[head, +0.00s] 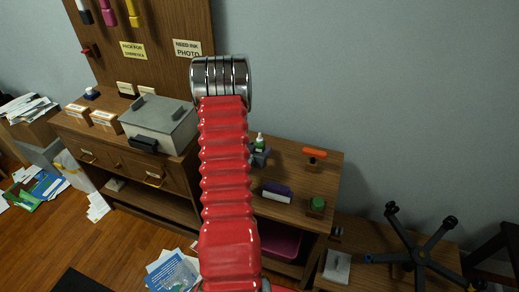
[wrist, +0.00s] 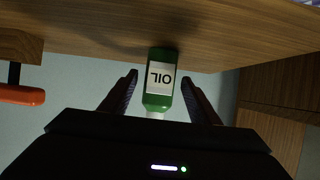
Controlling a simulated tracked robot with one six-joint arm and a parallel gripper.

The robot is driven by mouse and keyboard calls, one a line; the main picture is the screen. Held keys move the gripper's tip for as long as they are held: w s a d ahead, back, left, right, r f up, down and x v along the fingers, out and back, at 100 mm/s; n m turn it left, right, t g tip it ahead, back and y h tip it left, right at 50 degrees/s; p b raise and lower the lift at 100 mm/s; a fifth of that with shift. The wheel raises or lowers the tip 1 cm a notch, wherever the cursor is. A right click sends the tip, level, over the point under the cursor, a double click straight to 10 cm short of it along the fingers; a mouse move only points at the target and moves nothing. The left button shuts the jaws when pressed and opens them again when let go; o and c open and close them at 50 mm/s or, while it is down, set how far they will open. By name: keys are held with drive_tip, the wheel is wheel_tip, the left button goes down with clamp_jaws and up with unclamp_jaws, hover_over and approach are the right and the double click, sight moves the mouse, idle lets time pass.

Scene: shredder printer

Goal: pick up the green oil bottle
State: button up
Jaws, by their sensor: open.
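The green oil bottle (wrist: 158,102) has a white label reading OIL and appears upside down in the wrist view. My gripper (wrist: 159,79) is open, with one dark finger on each side of the bottle and a visible gap on both sides. The bottle's neck end points toward the gripper's body. In the head view the bottle (head: 259,142) shows its white cap just right of my red arm, on the wooden desk (head: 287,152). A dark grey shape covers its lower part. My gripper is not clearly seen there.
An orange-handled stamp (head: 315,153) stands to the right of the bottle; its handle (wrist: 20,95) shows at left in the wrist view. A purple-and-white block (head: 277,193) and a green-topped stamp (head: 317,204) sit nearer the desk's front. A grey machine (head: 160,122) stands left of my arm.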

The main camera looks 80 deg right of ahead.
sight(263, 144)
drive_tip(key=shift+x, duration=2.3)
drive_tip(key=shift+c, duration=0.4)
drive_tip(key=shift+r, duration=0.1)
drive_tip(key=c, duration=1.3)
drive_tip(key=shift+r, duration=0.15)
wheel_tip(263, 144, up, 10)
